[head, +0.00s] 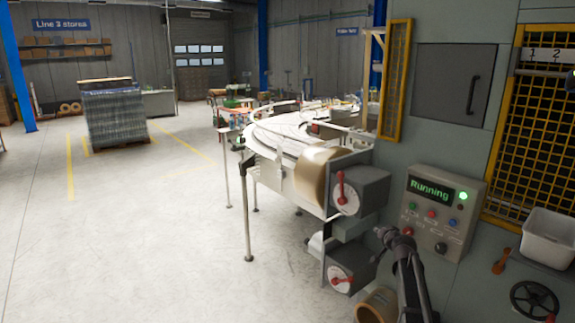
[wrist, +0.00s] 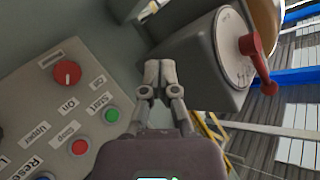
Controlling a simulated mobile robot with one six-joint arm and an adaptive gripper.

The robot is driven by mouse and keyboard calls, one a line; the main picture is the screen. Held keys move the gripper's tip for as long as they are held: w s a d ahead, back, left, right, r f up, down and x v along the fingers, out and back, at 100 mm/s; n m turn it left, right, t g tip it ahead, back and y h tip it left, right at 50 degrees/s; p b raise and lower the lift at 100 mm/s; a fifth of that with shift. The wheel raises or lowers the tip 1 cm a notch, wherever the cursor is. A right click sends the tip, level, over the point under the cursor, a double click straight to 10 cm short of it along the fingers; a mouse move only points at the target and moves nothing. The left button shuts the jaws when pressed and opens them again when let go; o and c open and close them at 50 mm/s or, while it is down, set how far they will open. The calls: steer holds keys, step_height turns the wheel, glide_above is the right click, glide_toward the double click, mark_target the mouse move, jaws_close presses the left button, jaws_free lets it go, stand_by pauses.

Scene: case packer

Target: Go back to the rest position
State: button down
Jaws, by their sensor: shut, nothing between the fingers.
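My gripper (wrist: 158,80) is shut and empty in the wrist view, its fingertips together. It is in front of the machine, between the control panel (wrist: 65,110) and a grey box with a red lever (wrist: 258,62). In the head view my gripper (head: 384,233) is just left of the control panel (head: 440,217), whose display reads "Running" in green. It appears apart from both the panel and the grey boxes, though the exact gap is hard to judge.
Two grey boxes with red levers, the upper (head: 362,190) and lower (head: 350,268), stick out beside the arm. A conveyor (head: 285,140) curves behind. A white bin (head: 548,238) and handwheel (head: 534,300) are on the right. Open floor (head: 130,230) lies left.

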steer(key=s+a+f+n+g+y+b, duration=0.2)
steer(key=s+a+f+n+g, duration=0.15)
steer(key=s+a+f, duration=0.5)
steer(key=s+a+f+g+h+b, duration=0.1)
steer(key=s+a+f+g, duration=0.1)
steer(key=s, duration=0.7)
steer(key=s+a+f+n+g+h+b, duration=0.1)
steer(key=s+a+f+g, duration=0.2)
steer(key=s, duration=0.6)
steer(key=s+a+f+n+g+h+b, duration=0.1)
steer(key=s+a+f+g, duration=0.2)
steer(key=s, duration=0.6)
steer(key=shift+s+f+g, duration=0.3)
steer(key=shift+f+g, duration=0.25)
steer(key=shift+g, duration=0.7)
steer(key=shift+a, duration=0.1)
